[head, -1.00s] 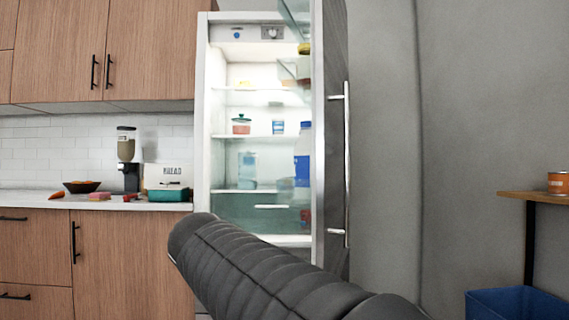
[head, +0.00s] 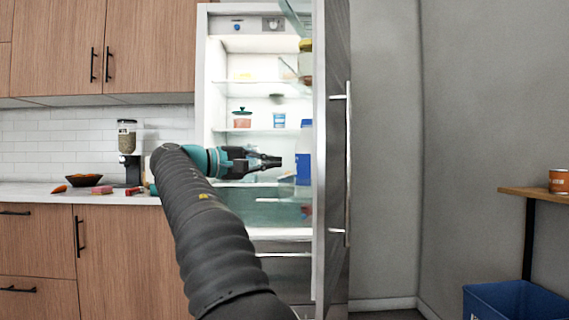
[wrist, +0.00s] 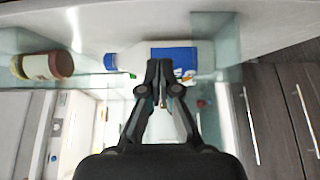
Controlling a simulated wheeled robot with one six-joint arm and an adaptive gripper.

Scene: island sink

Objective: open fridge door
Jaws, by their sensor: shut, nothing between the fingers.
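The fridge (head: 203,75) stands in the middle of the head view with its lit shelves showing. Its door (head: 334,200) is swung wide open on the right side, seen nearly edge-on, with a long vertical handle (head: 348,170) on its outer face. My gripper (head: 278,161) is shut and empty in front of the fridge opening, pointing right toward the inner side of the door. In the wrist view my gripper (wrist: 162,70) is in front of the door's inner shelves, close to a white bottle with a blue label (wrist: 170,55). I cannot tell whether it touches anything.
A jar (wrist: 45,66) lies sideways in the wrist view on a door shelf. A counter (head: 40,193) with a dispenser (head: 127,140) and bowl (head: 84,180) is at left. A wooden shelf (head: 530,194) and a blue bin (head: 515,300) are at right.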

